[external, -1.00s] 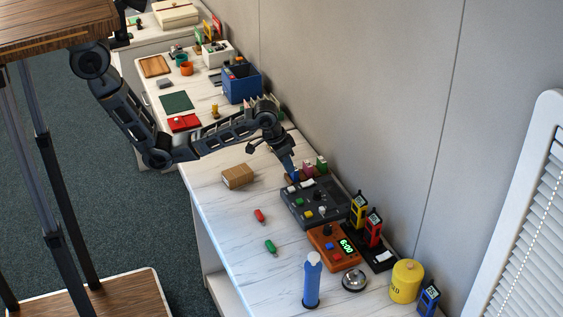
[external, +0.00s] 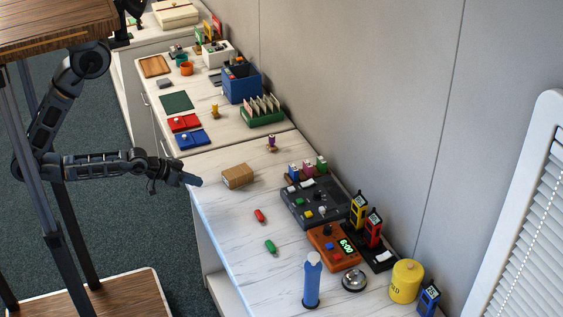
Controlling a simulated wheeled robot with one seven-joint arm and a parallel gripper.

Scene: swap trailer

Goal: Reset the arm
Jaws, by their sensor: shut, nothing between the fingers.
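My gripper (external: 191,180) is at the left edge of the white marbled counter (external: 225,210), left of the brown cardboard box (external: 238,176) and apart from it. Its fingers are closed together, pointing right, and it holds nothing. The arm is folded back to the left, with the elbow low at the far left and the forearm roughly level. The elbow is partly hidden behind a dark post.
Blue (external: 193,139) and red (external: 184,122) trays lie farther back.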

